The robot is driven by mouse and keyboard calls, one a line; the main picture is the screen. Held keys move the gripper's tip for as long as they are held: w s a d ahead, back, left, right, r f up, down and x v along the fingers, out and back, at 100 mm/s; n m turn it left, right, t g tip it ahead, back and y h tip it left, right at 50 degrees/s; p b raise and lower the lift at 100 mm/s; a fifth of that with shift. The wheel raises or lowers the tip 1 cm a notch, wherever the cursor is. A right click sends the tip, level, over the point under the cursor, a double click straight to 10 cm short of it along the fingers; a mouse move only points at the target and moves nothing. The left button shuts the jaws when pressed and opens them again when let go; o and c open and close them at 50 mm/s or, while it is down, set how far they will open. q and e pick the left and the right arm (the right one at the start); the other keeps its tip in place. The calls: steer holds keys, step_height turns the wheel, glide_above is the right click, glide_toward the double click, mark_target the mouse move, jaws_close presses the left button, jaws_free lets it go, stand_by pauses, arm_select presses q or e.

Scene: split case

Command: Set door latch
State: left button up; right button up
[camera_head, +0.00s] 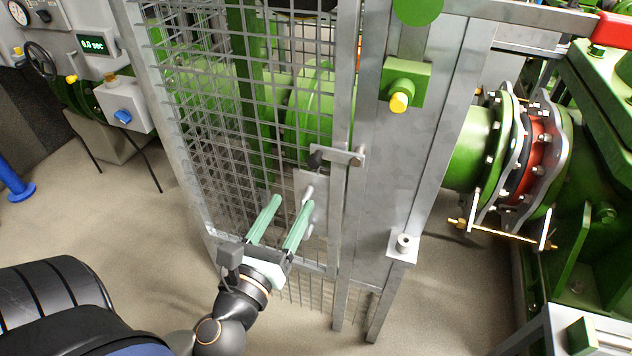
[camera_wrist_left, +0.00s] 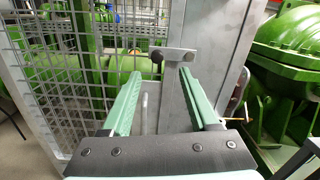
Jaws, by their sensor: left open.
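A grey mesh door (camera_head: 240,112) stands upright beside a flat metal post (camera_head: 388,180). A small metal latch bar (camera_head: 340,156) with a dark knob (camera_head: 316,158) lies roughly level across the gap between door and post. The latch also shows in the left wrist view (camera_wrist_left: 173,54), beyond the fingertips. A pale door handle (camera_head: 308,192) sits on a plate below the latch. My left gripper (camera_head: 292,203) is open, with green fingers pointing up toward the door, below the latch and near the handle. My right gripper is out of view.
A green box with a yellow button (camera_head: 398,102) is on the post. A small grey bracket (camera_head: 403,244) juts from its lower part. Green pipework with a red-ringed flange (camera_head: 525,150) stands at the right. Open floor (camera_head: 130,215) lies left of the door.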

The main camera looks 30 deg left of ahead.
mark_target(313, 165)
arm_select(q)
steer(key=shift+n+g, duration=0.3)
steer(key=shift+n, duration=0.6)
steer(key=x, duration=0.3)
steer(key=p+x, duration=0.1)
steer(key=x, duration=0.3)
steer(key=p+x, duration=0.1)
steer(key=x, duration=0.2)
steer(key=shift+w+a+f, duration=0.25)
steer(key=shift+a, duration=0.05)
steer(key=shift+w+a, duration=0.15)
steer(key=shift+w, duration=0.55)
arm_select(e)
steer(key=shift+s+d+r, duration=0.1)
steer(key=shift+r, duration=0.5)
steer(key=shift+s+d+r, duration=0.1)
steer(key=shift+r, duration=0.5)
arm_select(q)
jaws_close()
